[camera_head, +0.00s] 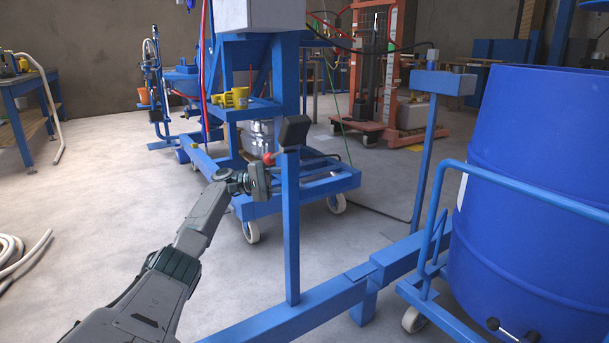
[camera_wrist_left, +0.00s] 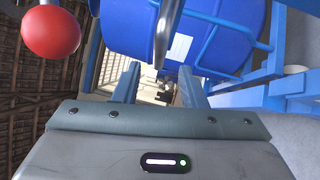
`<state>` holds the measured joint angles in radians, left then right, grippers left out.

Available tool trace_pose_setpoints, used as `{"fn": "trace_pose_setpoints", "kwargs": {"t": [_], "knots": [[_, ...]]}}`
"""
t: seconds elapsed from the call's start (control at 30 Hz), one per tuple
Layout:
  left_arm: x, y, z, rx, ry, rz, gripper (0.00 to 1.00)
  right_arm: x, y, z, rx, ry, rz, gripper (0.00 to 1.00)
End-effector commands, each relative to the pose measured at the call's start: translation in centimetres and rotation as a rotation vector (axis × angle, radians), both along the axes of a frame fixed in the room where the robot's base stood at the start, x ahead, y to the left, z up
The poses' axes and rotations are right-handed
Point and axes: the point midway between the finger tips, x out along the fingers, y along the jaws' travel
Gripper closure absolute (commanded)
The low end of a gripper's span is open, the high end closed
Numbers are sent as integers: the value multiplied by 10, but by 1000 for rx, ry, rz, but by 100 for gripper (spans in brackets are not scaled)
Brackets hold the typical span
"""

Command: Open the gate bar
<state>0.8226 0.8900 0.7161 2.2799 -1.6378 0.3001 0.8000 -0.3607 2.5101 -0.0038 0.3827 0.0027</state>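My left gripper (camera_head: 262,178) is beside a blue upright post (camera_head: 291,225) with a dark box (camera_head: 294,131) on top. A red ball knob (camera_head: 268,158) shows just above the gripper; it is large at the upper left in the left wrist view (camera_wrist_left: 50,32). In that view my left gripper (camera_wrist_left: 159,70) has its two fingers apart. A shiny metal rod (camera_wrist_left: 167,28) comes down from the top edge between the finger lines; I cannot tell whether it touches them. I cannot tell for sure which part is the gate bar. My right gripper is not in view.
A large blue drum (camera_head: 540,190) stands on a wheeled frame at the right, with blue rails (camera_head: 515,192) around it. A blue floor beam (camera_head: 320,300) runs from the post toward it. A blue wheeled cart (camera_head: 320,185) stands behind the post. Open floor lies at the left.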

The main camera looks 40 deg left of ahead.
Motion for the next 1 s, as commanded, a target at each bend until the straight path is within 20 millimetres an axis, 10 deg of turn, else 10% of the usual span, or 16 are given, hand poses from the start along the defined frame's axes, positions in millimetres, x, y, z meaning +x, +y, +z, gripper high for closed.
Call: {"fn": "trace_pose_setpoints", "kwargs": {"t": [1.0], "knots": [[-17, 27, -5, 0, 0, 0, 62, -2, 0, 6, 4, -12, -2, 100]]}}
